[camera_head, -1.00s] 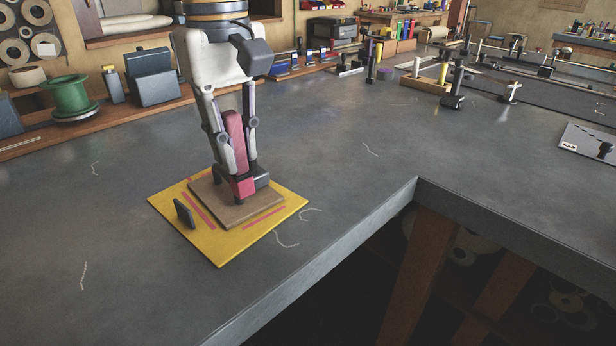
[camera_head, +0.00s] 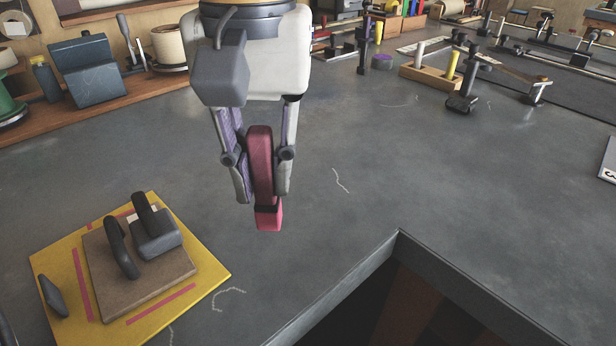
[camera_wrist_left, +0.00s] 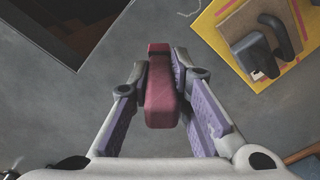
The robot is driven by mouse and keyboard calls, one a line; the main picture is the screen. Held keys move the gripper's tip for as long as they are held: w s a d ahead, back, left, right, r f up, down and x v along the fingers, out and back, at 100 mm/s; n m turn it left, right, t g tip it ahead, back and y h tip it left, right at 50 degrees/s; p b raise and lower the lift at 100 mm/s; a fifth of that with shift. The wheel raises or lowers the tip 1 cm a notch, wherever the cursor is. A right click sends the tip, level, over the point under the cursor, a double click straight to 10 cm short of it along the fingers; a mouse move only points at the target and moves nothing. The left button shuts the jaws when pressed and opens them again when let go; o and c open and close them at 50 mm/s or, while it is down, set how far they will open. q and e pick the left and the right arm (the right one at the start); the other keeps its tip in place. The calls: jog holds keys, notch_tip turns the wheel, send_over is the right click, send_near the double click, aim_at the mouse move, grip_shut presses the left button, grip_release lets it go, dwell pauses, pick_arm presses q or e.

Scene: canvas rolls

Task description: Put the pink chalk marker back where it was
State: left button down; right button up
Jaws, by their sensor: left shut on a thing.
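The pink chalk marker (camera_head: 262,158) is a dark pink bar with a brighter pink lower end below a dark band. My left gripper (camera_head: 264,192) is shut on it and holds it upright above the bare grey table, right of the yellow mat. In the left wrist view the marker (camera_wrist_left: 160,98) lies between the two purple-padded fingers. A wooden rack (camera_head: 424,81) at the back right has a pale marker (camera_head: 419,53) at its left end and a yellow marker (camera_head: 454,63) at its right, with bare wood between them. My right gripper is not seen.
A yellow mat (camera_head: 212,273) with a brown board (camera_head: 150,289) and a dark handled tool (camera_head: 155,232) lies at the front left. The table edge and a dark opening (camera_head: 385,300) are at front right. A dark stand (camera_head: 462,95) is beside the rack. The middle of the table is clear.

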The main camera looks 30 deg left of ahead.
pick_arm(q)
jog(key=shift+w+a+f, duration=0.2)
jog(key=shift+w+f, duration=0.55)
jog(key=shift+f, duration=0.7)
jog(key=shift+w+a+f, duration=0.25)
jog(key=shift+w+f, duration=0.45)
jog(key=shift+f, duration=0.75)
jog(key=shift+w+a+f, duration=0.2)
jog(key=shift+w+f, duration=0.55)
jog(key=shift+f, duration=0.7)
jog(key=shift+f, duration=0.1)
jog(key=c, duration=1.5)
grip_release()
notch_tip(320, 180, up, 12)
jog(key=shift+d+r, duration=0.1)
jog(key=shift+r, duration=0.05)
